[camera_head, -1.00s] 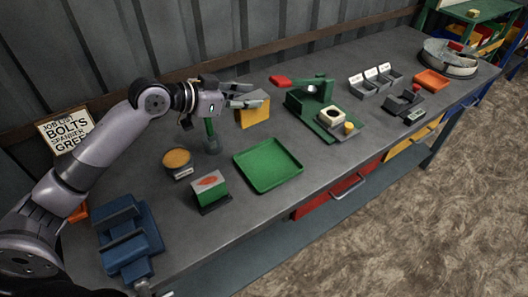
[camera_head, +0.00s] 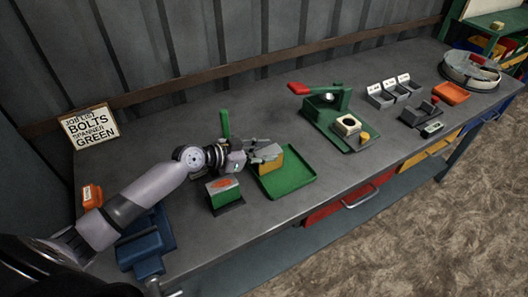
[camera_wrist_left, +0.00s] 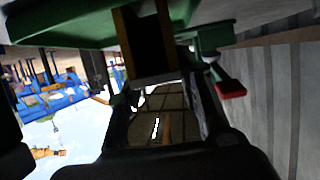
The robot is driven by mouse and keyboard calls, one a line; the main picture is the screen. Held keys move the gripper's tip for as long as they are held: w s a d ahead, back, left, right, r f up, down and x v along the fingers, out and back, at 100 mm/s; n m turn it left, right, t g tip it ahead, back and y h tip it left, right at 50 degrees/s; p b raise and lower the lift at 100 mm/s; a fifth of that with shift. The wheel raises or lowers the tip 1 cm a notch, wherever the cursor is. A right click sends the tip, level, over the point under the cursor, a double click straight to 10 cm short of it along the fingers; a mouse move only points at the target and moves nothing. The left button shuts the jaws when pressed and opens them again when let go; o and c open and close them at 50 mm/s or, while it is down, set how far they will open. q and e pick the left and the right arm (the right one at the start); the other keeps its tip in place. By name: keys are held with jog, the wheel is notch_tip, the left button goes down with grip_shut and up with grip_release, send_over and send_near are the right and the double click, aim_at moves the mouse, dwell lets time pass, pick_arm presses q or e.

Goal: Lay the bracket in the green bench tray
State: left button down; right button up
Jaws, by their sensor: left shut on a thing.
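The bracket (camera_head: 271,162), a piece with yellow-orange faces, is held between the fingers of my left gripper (camera_head: 265,151). It is over the back left part of the green bench tray (camera_head: 295,187); I cannot tell whether it touches the tray. The gripper and arm hide part of the bracket and the tray's back left corner. In the left wrist view the bracket (camera_wrist_left: 149,42) shows dark with yellow edges between the fingers, and the green tray (camera_wrist_left: 60,28) is close beyond it. My right gripper is not in view.
A green-fronted block with a red mark (camera_head: 224,190) stands just left of the tray. A green press with a red handle (camera_head: 327,102) is behind right. A blue vise (camera_head: 145,243) is at front left.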

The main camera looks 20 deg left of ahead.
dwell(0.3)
pick_arm(q)
jog(key=shift+f, duration=0.15)
jog(key=c, duration=1.5)
grip_release()
jog(key=o, duration=0.4)
